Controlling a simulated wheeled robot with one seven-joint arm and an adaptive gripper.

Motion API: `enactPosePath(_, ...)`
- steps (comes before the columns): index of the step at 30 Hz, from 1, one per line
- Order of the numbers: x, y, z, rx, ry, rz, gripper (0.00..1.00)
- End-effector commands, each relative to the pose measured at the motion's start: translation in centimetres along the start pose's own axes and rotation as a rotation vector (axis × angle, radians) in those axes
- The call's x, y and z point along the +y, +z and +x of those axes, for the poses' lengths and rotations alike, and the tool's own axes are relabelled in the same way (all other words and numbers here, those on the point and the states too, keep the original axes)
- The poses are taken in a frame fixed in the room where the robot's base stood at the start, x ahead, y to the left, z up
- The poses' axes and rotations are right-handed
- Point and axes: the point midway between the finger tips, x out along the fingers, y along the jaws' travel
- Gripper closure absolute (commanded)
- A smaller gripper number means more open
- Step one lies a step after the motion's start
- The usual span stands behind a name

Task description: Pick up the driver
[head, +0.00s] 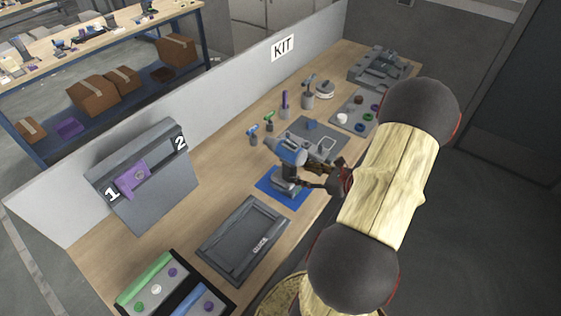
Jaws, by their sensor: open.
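The driver (289,155) is a blue and grey power tool. It stands upright on a blue mat (271,189) near the front edge of the wooden bench. My gripper (312,184) is at the right side of the driver, with its dark fingers pointing left toward the driver's lower handle. The gripper is open. From this view I cannot tell whether the fingers touch the handle or lie around it. My arm comes in from the right and hides part of the bench edge.
A grey tray (213,259) lies left of the mat. A grey panel marked 1 and 2 (150,212) stands at the back left. Small tools stand behind the driver, and a grey plate (337,135) lies beyond it. A partition (230,92) bounds the bench's back.

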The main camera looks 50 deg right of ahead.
Motion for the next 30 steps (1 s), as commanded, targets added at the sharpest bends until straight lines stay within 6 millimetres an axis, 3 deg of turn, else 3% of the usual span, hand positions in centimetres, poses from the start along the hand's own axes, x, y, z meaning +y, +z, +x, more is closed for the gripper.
enactPosePath(11, -0.1, -0.3, 3.5, -0.001, -0.001, 0.003, 0.48)
enactPosePath(19, -0.1, -0.7, 7.1, -0.001, -0.001, 0.003, 0.48)
enactPosePath(30, -0.2, -0.6, 7.7, -0.001, -0.003, 0.003, 0.51)
